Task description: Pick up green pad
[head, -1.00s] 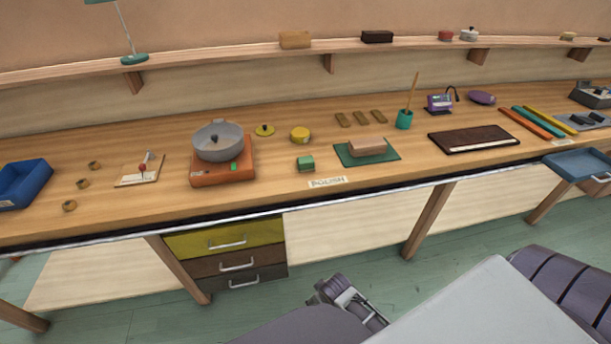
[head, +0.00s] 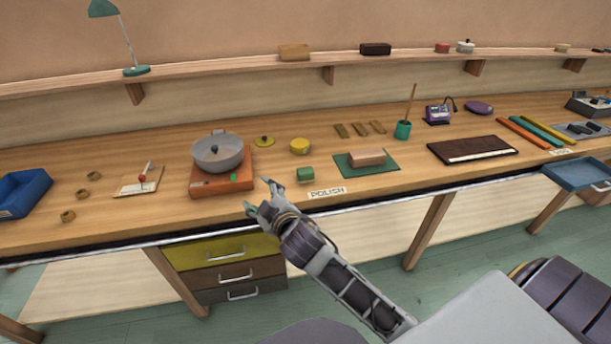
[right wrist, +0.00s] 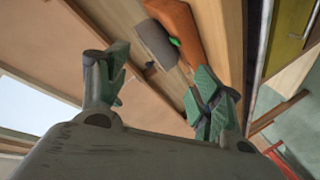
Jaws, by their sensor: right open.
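The small green pad (head: 305,174) is a block-like piece on the bench near its front edge, just behind the POLISH label (head: 327,193). My right gripper (head: 257,194) is open and empty, over the bench's front edge, left of and a little nearer than the pad, and apart from it. In the right wrist view its two fingers (right wrist: 158,92) are spread with nothing between them. I cannot make out the pad in that view. My left gripper is not in view.
An orange hotplate (head: 222,183) with a grey pan (head: 218,152) stands close to the gripper's left. A yellow tin (head: 300,146) sits behind the pad. A green mat (head: 382,167) bearing a wooden block (head: 367,157) lies to its right. Bare bench surrounds the pad.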

